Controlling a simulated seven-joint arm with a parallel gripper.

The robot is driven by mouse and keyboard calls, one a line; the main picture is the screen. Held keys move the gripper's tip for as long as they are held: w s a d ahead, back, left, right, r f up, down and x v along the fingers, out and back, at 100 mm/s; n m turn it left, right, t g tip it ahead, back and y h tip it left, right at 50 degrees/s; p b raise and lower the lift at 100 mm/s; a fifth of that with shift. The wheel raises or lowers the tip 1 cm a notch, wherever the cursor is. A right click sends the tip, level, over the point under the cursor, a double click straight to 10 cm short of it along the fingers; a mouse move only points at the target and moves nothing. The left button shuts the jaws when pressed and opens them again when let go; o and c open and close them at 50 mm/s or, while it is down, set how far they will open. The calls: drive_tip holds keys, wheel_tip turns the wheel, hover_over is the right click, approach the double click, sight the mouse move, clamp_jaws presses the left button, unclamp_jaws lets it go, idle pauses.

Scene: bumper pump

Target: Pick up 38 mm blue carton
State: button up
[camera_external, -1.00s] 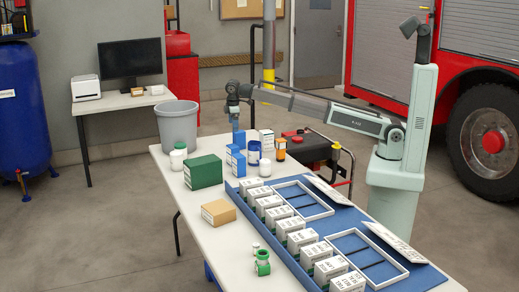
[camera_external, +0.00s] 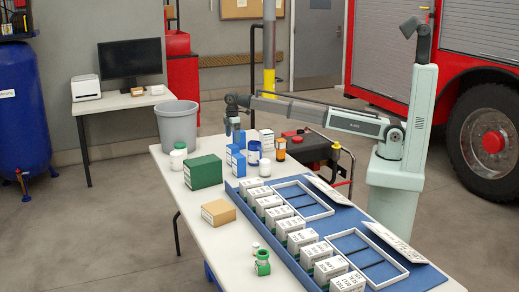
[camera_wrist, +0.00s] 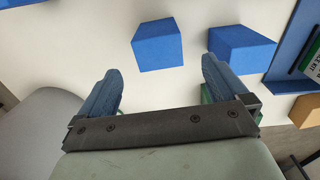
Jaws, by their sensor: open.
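Two blue cartons stand close together on the white table: a farther one (camera_external: 231,152) and a nearer one (camera_external: 239,165). In the wrist view, one blue carton (camera_wrist: 157,47) lies just beyond the gap between my fingertips and the other blue carton (camera_wrist: 240,50) is to its right, beyond my right finger. I cannot tell which one is 38 mm. My gripper (camera_external: 234,132) is open and empty, pointing down above the far end of the table near the cartons. Its blue fingers are spread wide in the wrist view (camera_wrist: 160,75), touching neither carton.
Close by stand a blue-labelled white jar (camera_external: 254,154), a white-and-blue carton (camera_external: 267,141) and an orange bottle (camera_external: 280,149). A large green box (camera_external: 203,172), white jars and a grey bin (camera_external: 177,125) are to the left. The blue tray (camera_external: 300,232) with white cartons is nearer.

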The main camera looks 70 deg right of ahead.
sight(233, 146)
drive_tip(key=shift+d+f, duration=0.1)
drive_tip(key=shift+f, duration=4.75)
drive_tip(key=shift+c, duration=0.5)
drive_tip(key=c, duration=1)
